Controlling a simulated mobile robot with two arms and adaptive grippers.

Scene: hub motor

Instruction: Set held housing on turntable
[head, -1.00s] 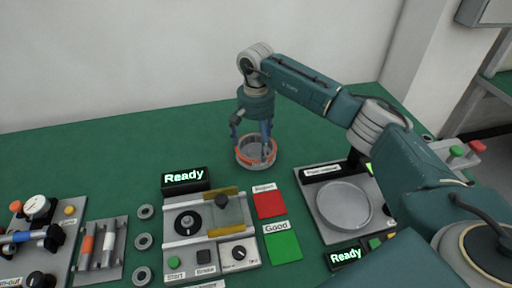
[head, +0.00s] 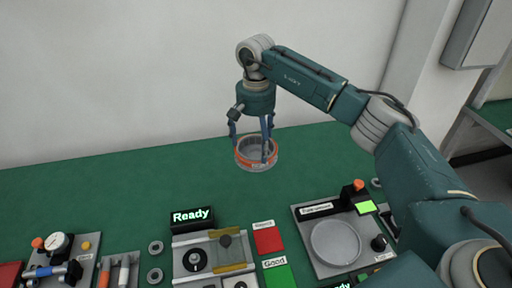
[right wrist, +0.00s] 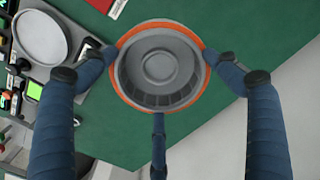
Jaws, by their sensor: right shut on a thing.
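The housing (head: 243,158) is a round grey cup with an orange band. My right gripper (head: 256,146) is shut on it, with blue fingers around its rim. In the right wrist view the housing (right wrist: 158,66) sits between the fingers, its open hollow side facing the camera. It appears to hang above the green table. The turntable (head: 336,243) is a flat grey disc on a grey base at the right, nearer to me than the housing. It also shows at the upper left of the right wrist view (right wrist: 40,38). It is bare. My left gripper is not in view.
A station with a "Ready" display (head: 192,216) stands at front centre. A red pad (head: 267,240) and a green "Good" pad (head: 279,277) lie between it and the turntable station. An orange knob (head: 359,185) stands behind the turntable. The back of the table (head: 110,185) is clear.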

